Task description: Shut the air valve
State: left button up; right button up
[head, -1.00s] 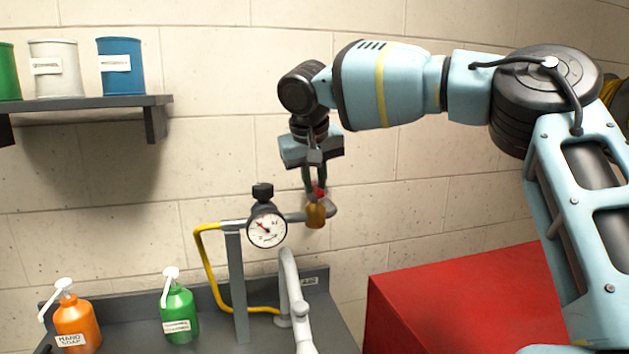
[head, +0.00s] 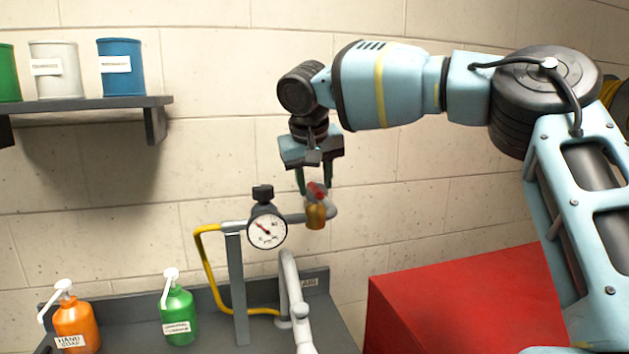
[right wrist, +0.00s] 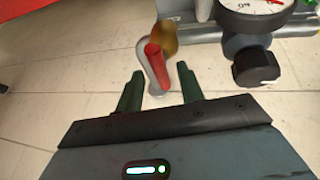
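The air valve (head: 316,214) is a brass body on a grey pipe, right of a round pressure gauge (head: 267,230). Its red handle (head: 317,191) sits above the brass and looks slanted. In the right wrist view the red handle (right wrist: 157,64) lies just ahead of and between the finger lines, with the brass valve body (right wrist: 164,38) beyond it. My right gripper (head: 314,188) points down over the valve. Its green fingers are spread apart on either side of the handle, and a gap shows beside it. My left gripper is out of view.
A yellow hose (head: 209,275) and grey post (head: 237,290) stand left of the valve. Below are a pale curved pipe (head: 289,275), a green bottle (head: 178,315) and an orange soap bottle (head: 76,322). A red box-like surface (head: 460,295) is at right. A shelf (head: 90,103) holds cans.

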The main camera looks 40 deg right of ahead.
jog(key=v, duration=0.7)
jog(key=shift+a+r, duration=0.15)
jog(key=shift+r, duration=0.15)
dwell(0.3)
